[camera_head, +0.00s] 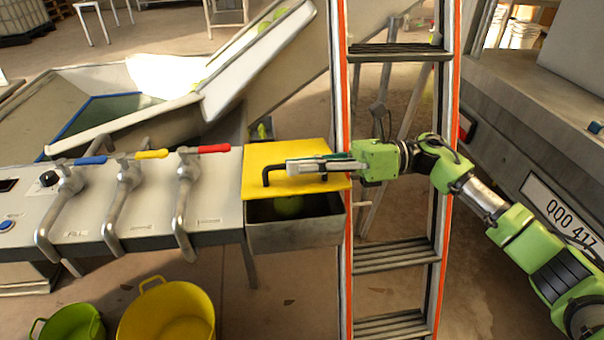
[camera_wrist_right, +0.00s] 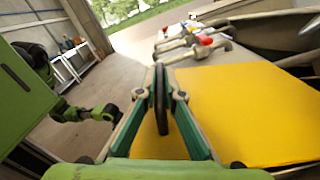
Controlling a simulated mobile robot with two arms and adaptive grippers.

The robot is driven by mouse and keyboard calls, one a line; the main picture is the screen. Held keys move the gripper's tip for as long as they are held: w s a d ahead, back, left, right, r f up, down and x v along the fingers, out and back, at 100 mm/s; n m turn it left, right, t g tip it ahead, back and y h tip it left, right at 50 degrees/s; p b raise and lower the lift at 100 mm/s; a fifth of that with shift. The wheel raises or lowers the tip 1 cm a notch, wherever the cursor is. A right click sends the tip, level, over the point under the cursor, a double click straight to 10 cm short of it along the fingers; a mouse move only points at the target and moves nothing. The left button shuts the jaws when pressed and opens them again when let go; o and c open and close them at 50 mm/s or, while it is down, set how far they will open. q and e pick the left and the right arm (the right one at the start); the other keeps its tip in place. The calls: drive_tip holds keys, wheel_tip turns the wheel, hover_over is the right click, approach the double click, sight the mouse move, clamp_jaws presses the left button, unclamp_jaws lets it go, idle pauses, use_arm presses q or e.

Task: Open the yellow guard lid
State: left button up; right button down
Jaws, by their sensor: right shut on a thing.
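The yellow guard lid (camera_head: 290,152) sits on top of a grey metal box (camera_head: 297,237) at the right end of the control panel. Its front edge stands above the box's front rim, and the dark inside shows through the gap with a blurred greenish shape in it. My right gripper (camera_head: 290,168) reaches in from the right and is shut on the lid's black handle (camera_head: 267,173), which it partly hides. In the right wrist view the handle (camera_wrist_right: 161,98) stands between the fingers, with the lid (camera_wrist_right: 255,110) to the right. My left gripper is out of view.
Levers with blue, yellow and red (camera_head: 214,149) grips stand left of the lid. An orange-edged ladder (camera_head: 396,255) stands close on the right, behind my right arm. Yellow (camera_head: 168,315) and green (camera_head: 72,323) buckets stand on the floor below. A sloping metal chute (camera_head: 255,65) rises behind.

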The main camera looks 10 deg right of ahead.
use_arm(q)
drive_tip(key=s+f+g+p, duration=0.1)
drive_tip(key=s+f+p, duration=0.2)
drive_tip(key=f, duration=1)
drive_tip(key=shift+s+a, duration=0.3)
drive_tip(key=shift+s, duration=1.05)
use_arm(e)
drive_tip(key=w+r+m, duration=0.4)
drive_tip(key=w+r, duration=0.1)
drive_tip(key=r, duration=0.2)
drive_tip(key=shift+r+m, duration=0.2)
drive_tip(key=shift+m, duration=0.1)
drive_tip(key=c, duration=2.2)
unclamp_jaws()
drive_tip(key=shift+o, duration=0.2)
drive_tip(key=d, duration=1.2)
drive_tip(key=shift+f, duration=0.1)
